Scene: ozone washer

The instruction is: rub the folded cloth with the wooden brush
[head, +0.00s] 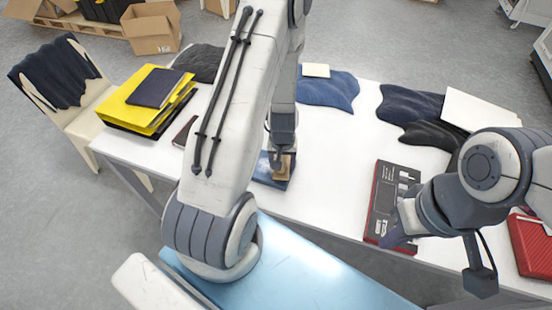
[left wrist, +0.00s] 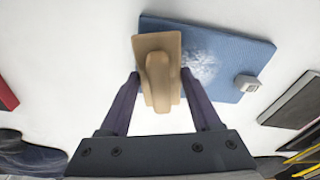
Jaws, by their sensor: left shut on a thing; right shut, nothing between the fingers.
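The wooden brush (left wrist: 157,80) is tan with a raised handle, and my left gripper (left wrist: 160,76) is shut on that handle. The brush overlaps the left part of the folded cloth (left wrist: 228,55) in the left wrist view; I cannot tell whether it touches it. The cloth is blue with a whitish patch just right of the brush and a small grey piece (left wrist: 246,83) on its right edge. In the head view the cloth (head: 264,172) lies near the table's front edge, partly hidden by my left arm. My right gripper (head: 393,238) is shut and empty above a red-and-black box.
The white table (head: 330,165) also bears the red-and-black box (head: 385,185), a dark notebook (head: 185,130), yellow folders (head: 125,108) and dark clothes (head: 410,105). Blue denim (head: 330,92) lies at the back. The table between cloth and box is clear. A chair (head: 78,120) stands at left.

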